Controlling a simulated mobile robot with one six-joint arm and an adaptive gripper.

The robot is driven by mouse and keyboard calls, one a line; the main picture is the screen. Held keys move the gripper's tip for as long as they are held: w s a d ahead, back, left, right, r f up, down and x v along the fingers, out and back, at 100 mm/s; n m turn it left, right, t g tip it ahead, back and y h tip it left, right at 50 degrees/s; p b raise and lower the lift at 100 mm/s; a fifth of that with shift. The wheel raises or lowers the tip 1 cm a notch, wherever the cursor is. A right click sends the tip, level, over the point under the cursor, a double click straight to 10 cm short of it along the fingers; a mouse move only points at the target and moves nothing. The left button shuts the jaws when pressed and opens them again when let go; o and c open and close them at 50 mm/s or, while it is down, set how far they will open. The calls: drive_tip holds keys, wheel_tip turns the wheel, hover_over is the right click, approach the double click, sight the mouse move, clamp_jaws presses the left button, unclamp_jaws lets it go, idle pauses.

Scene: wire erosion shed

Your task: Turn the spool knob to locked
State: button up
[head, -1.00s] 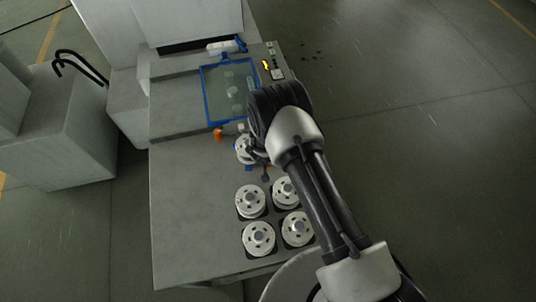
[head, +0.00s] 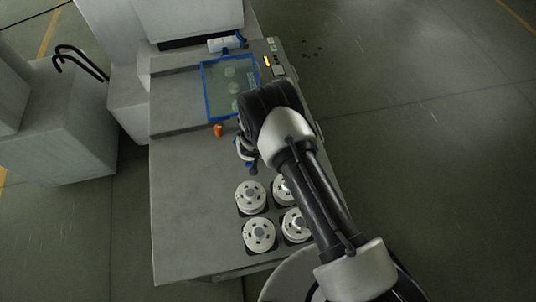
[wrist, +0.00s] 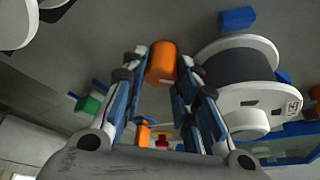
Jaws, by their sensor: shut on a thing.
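An orange cylindrical knob (wrist: 160,62) stands between my fingertips in the wrist view. My gripper (wrist: 163,72) is shut on it, with one finger on each side. A spool (wrist: 240,75) with white flanges and a dark middle is close to the right of my gripper in that view. In the head view, my wrist hides most of the gripper and the place it works at. A small orange piece (head: 218,130) shows left of my wrist there. I cannot tell whether it is the same knob. No lock marking is readable.
A white bottle (head: 222,44) lies at the back. The worktop's left side is clear.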

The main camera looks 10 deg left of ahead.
drive_tip(key=shift+w+a+r, duration=0.1)
drive_tip(key=shift+r, duration=0.05)
drive_tip(key=o, duration=1.1)
drive_tip(key=shift+c, duration=0.2)
drive_tip(key=d+v, duration=0.1)
drive_tip(key=v, duration=0.7)
drive_tip(key=shift+a, duration=0.3)
